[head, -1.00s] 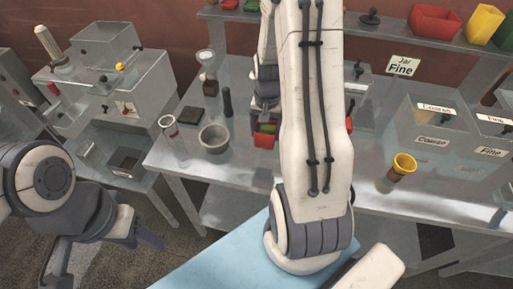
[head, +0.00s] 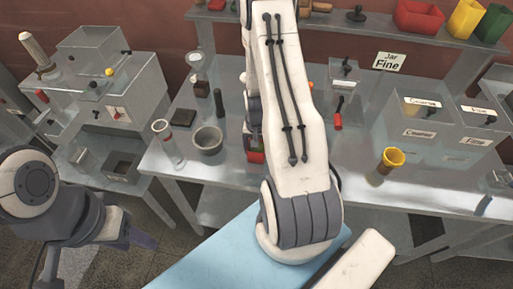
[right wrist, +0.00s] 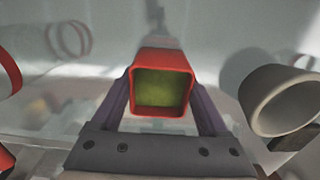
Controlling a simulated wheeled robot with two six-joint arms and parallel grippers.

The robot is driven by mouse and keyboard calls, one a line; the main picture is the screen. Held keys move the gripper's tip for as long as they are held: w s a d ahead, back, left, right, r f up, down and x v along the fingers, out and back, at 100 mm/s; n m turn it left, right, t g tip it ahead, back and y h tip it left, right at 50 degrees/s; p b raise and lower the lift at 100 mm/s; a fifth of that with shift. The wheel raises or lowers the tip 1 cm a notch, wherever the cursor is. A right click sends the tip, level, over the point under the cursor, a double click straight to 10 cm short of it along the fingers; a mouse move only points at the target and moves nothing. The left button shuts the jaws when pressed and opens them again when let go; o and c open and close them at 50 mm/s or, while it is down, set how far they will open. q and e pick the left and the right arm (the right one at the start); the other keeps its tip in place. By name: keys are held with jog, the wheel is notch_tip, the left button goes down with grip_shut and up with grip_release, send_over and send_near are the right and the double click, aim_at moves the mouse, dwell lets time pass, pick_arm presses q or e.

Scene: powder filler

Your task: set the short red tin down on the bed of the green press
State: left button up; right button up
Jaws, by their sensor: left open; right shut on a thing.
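The short red tin (head: 256,157) is square and open-topped, partly hidden behind my right arm in the head view. The right wrist view looks into the tin (right wrist: 160,57), which has a green inside. My right gripper (right wrist: 160,88) is shut on it, one purple finger on each side. In the head view it is over the metal table, just right of the grey bowl; whether it touches the table I cannot tell. My left gripper (head: 130,238) is open and empty at the lower left, away from the table. I cannot make out a green press; my right arm hides part of the table.
Labelled clear bins (head: 425,125) stand further right. A shelf (head: 335,22) runs behind.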

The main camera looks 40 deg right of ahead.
jog(key=shift+f, duration=0.1)
jog(key=o, duration=1.4)
jog(key=shift+f, duration=0.1)
